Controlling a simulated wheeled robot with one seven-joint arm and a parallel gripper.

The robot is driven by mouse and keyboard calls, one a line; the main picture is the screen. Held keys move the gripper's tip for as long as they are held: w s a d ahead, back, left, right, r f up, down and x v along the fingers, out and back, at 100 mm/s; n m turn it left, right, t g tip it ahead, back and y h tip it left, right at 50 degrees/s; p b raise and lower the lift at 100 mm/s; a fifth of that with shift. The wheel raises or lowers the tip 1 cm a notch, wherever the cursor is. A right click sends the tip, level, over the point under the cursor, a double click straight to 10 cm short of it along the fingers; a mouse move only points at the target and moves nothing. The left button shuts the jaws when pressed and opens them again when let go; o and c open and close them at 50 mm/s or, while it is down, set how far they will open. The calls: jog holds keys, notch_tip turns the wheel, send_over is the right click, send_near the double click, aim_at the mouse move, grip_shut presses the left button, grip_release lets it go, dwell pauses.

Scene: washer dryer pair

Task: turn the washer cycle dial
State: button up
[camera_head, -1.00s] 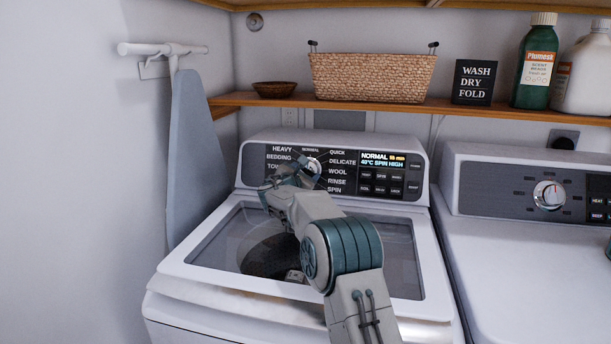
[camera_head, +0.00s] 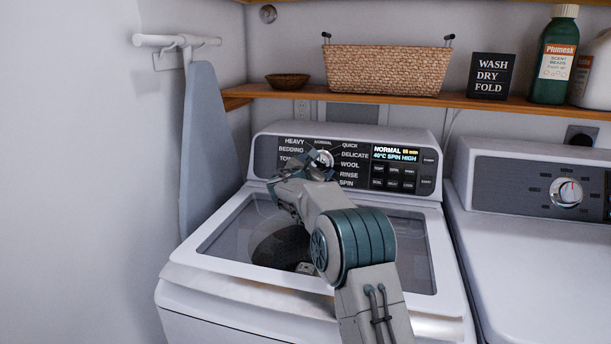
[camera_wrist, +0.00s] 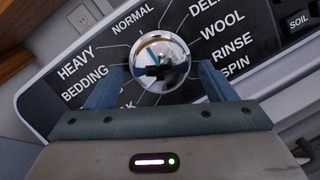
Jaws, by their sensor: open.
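The washer cycle dial (camera_head: 322,160) is a round chrome knob on the washer's dark control panel, ringed by cycle names. In the wrist view the dial (camera_wrist: 159,62) sits between and just beyond the two blue fingers of my gripper (camera_wrist: 156,84), which are open on either side of it. I cannot tell whether either finger touches it. The display (camera_head: 395,154) reads NORMAL and 40°C SPIN HIGH. In the head view my gripper (camera_head: 309,170) is in front of the panel and partly hides the dial and the labels at its lower left.
The washer's glass lid (camera_head: 228,238) lies under my arm. A dryer with its own dial (camera_head: 566,192) stands to the right. A wooden shelf (camera_head: 425,97) above holds a basket (camera_head: 388,70), a sign and bottles.

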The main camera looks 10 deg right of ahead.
jog(key=b+v, duration=0.1)
jog(key=v, duration=1.1)
jog(key=shift+s+a, duration=0.1)
jog(key=shift+s, duration=0.15)
jog(key=s+d+r+m+g+p, duration=0.1)
jog(key=s+d+m+g+p, duration=0.25)
jog(key=s+d+m, duration=0.4)
jog(key=s+d+m+g+p, duration=0.2)
jog(key=s+d+m+g, duration=0.2)
jog(key=s, duration=0.7)
jog(key=s+m+g+y+p, duration=0.1)
jog(key=s, duration=0.3)
jog(key=s+m+g+y+p, duration=0.1)
jog(key=s+m, duration=0.1)
jog(key=s, duration=0.2)
jog(key=s+d+f+m+g+y+p, duration=0.1)
jog(key=s+m, duration=0.1)
jog(key=s, duration=0.2)
jog(key=shift+s+d+m+p, duration=0.15)
jog(key=shift+s+m+p, duration=0.05)
jog(key=shift+m+p, duration=0.1)
jog(key=s+a+f+m+g+y+p, duration=0.1)
jog(key=s+a+m+y+p, duration=0.1)
jog(key=s, duration=0.5)
jog(key=s+a+f+m+y+p, duration=0.1)
jog(key=s+a+m+y, duration=0.2)
jog(key=s+m, duration=0.3)
jog(key=shift+s+a+g+y+p, duration=0.2)
jog(key=shift+s+g+y+p, duration=0.2)
jog(key=shift+s+y, duration=0.15)
